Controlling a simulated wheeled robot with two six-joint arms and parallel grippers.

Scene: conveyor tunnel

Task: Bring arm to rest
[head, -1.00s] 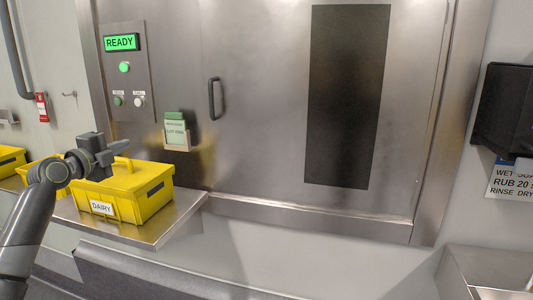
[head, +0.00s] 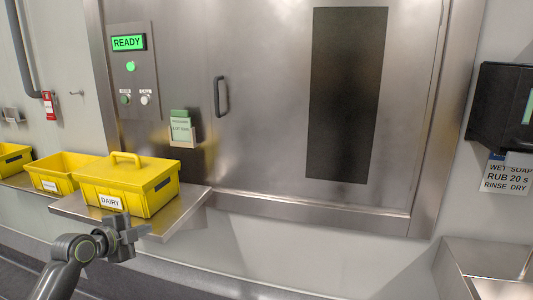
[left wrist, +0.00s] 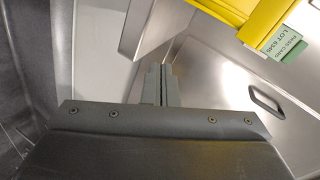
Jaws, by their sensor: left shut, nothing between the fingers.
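My left gripper (head: 138,238) is shut and empty, in front of and below the steel shelf's front edge in the head view. Its closed fingers (left wrist: 160,85) also show in the left wrist view, with nothing between them. My left arm comes in from the lower left. The yellow lidded crate labelled DAIRY (head: 128,186) stands on the steel shelf (head: 185,212) above and behind the gripper, apart from it. Part of the yellow crate (left wrist: 245,15) shows at the top of the left wrist view. My right gripper is not in view.
An open yellow crate (head: 60,172) stands left of the DAIRY crate, with another yellow crate (head: 12,160) at the far left. A closed steel door with a handle (head: 221,96) is behind. The panel reads READY (head: 128,42). A steel basin (head: 480,265) is at the lower right.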

